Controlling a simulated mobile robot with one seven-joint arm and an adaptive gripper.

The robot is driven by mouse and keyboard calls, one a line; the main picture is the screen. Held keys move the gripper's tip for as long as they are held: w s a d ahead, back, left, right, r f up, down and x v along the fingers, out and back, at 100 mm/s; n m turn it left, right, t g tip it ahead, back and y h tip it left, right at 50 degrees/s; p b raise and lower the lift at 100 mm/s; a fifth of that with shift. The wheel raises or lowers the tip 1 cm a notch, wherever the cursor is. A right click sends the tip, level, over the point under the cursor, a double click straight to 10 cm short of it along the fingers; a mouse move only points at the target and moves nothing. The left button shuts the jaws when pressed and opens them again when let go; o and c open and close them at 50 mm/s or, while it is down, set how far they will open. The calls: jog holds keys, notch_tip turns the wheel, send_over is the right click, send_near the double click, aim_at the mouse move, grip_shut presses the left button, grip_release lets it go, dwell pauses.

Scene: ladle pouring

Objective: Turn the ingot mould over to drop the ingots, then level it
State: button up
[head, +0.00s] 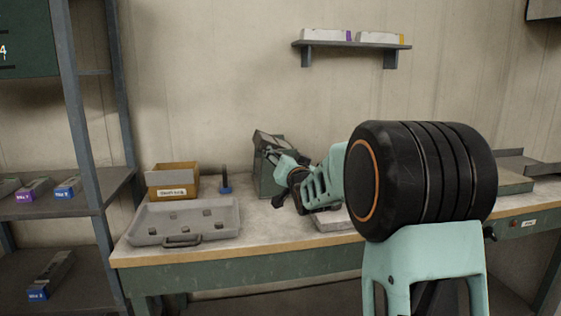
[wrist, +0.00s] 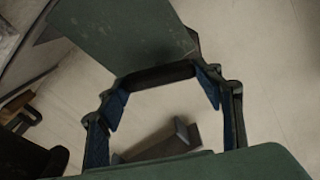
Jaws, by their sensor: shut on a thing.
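The ingot mould (head: 266,181), a dark grey-green block, is tipped steeply up on edge over the bench in the head view. My gripper (head: 281,161) is shut on it at its right side. In the wrist view, my gripper's blue-padded fingers (wrist: 160,92) are around a dark bar, the handle, with the flat mould body (wrist: 130,30) beyond. The mould's cavities face away or are too small to see. A grey tray (head: 142,236) with a front handle lies on the bench, left of the mould. Several small dark blocks, apparently ingots (head: 180,228), lie apart inside it.
An open cardboard box (head: 172,180) and a small blue upright item (head: 225,182) stand behind the tray. A pale slab (head: 335,223) lies under my arm. A wall shelf (head: 350,44) hangs above. A metal rack (head: 84,130) stands at left.

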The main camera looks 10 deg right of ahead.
jog(key=shift+d+f+m, duration=0.1)
jog(key=shift+m, duration=4.75)
jog(key=shift+d+f+m, duration=0.1)
jog(key=shift+m, duration=4.75)
jog(key=shift+a+m, duration=0.1)
jog(key=shift+m, duration=0.6)
jog(key=o, duration=1.7)
jog(key=shift+f, duration=0.1)
jog(key=s, duration=1.2)
